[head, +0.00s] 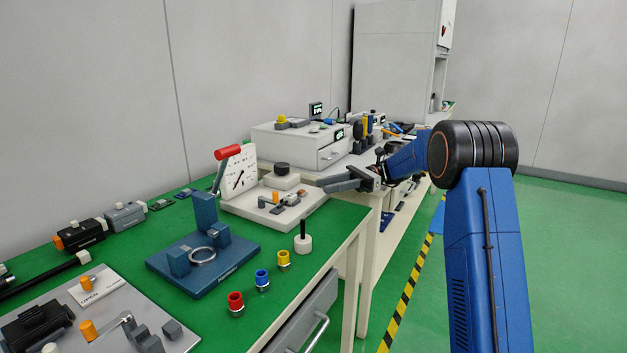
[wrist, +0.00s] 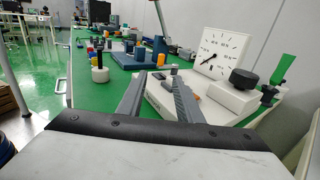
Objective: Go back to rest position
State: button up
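My gripper (head: 324,184) is at the end of my blue arm, over the right edge of the green-topped bench (head: 335,232). Past the fingers is a white base (wrist: 212,100) with a square white dial gauge (wrist: 222,52) and a black knob. The dial gauge also shows in the head view (head: 239,172), left of the gripper. I cannot tell how high the fingers are above the base.
A blue press with a red handle (head: 229,153), a white-based black pin (head: 303,243) and red, blue and yellow cups (head: 262,280) stand on the bench. A white drawer unit (head: 290,146) is behind. Green floor (head: 570,245) on the right is clear.

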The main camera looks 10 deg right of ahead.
jog(key=s+n+t+h, duration=0.3)
jog(key=s+n+h, duration=0.35)
jog(key=s, duration=1.75)
jog(key=s+d+f+n+t+h, duration=0.3)
jog(key=s+d+f+h, duration=0.2)
jog(key=s, duration=0.6)
jog(key=s+d+f+n+t+h, duration=0.4)
jog(key=s+d, duration=0.4)
jog(key=s, duration=0.4)
jog(key=shift+d+f+t+h, duration=0.25)
jog(key=shift+f+t+h, duration=0.05)
jog(key=shift+f+h, duration=0.3)
